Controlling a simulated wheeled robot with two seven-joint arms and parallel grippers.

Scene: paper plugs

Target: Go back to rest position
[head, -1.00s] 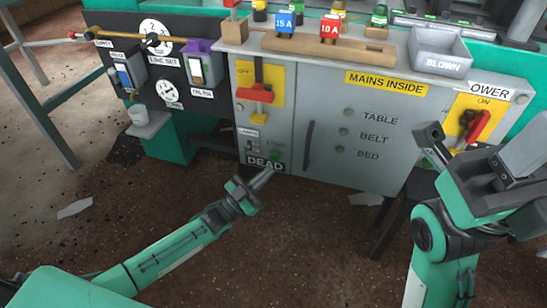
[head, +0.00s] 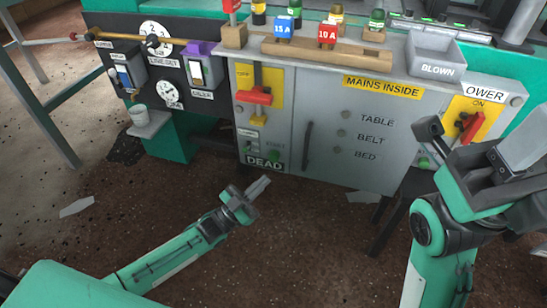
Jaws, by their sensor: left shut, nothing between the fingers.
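My left gripper (head: 258,187) is in the lower middle of the head view, in front of and below the grey cabinet (head: 300,170). It is shut and empty, its fingers pointing up and right, apart from the DEAD label (head: 264,162). My right arm stands at the right edge.
On the cabinet top are a wooden rack (head: 290,48) with blue 15 A and red 10 A plugs, and a grey BLOWN tray (head: 437,58). A black panel (head: 125,60) with switches and dials stands left. The floor around the left arm is mostly clear, with paper scraps (head: 77,206).

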